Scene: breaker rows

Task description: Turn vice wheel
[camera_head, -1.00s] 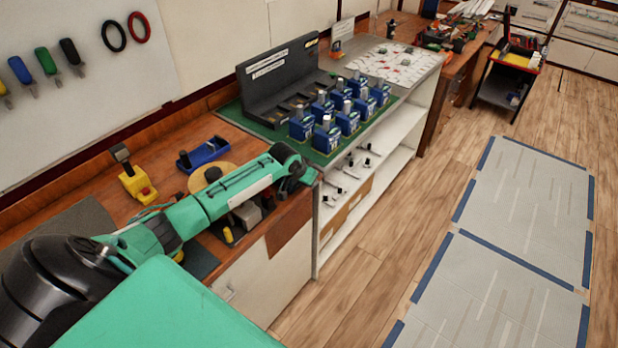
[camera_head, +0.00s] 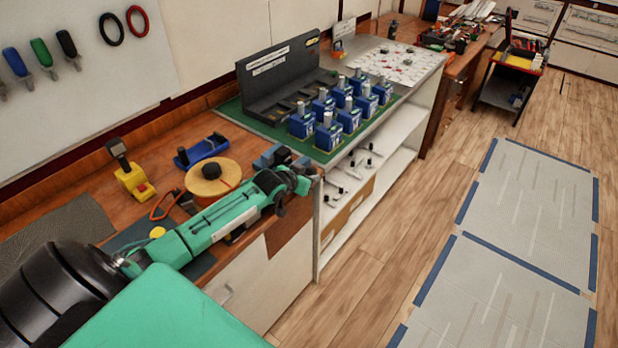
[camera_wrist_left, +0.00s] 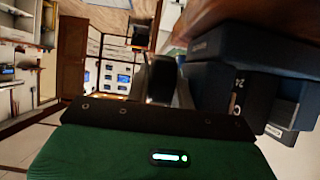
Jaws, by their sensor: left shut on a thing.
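The blue vice (camera_head: 278,157) is on the right end of the wooden bench, partly hidden behind my left wrist. Its dark blue body (camera_wrist_left: 240,75) fills the right of the left wrist view, close to the fingers. My left gripper (camera_head: 299,184) is at the bench's front corner, just in front of the vice. In the left wrist view my left gripper (camera_wrist_left: 163,82) is shut on a dark part beside the vice body, apparently the vice wheel. The wheel's full shape and angle are hidden by the fingers. My right gripper is not in view.
A cable spool (camera_head: 212,182), a blue tool (camera_head: 201,151) and a yellow device (camera_head: 134,182) stand on the bench behind my left arm. Blue breakers (camera_head: 330,132) stand in rows on a green mat to the right. The floor in front is clear.

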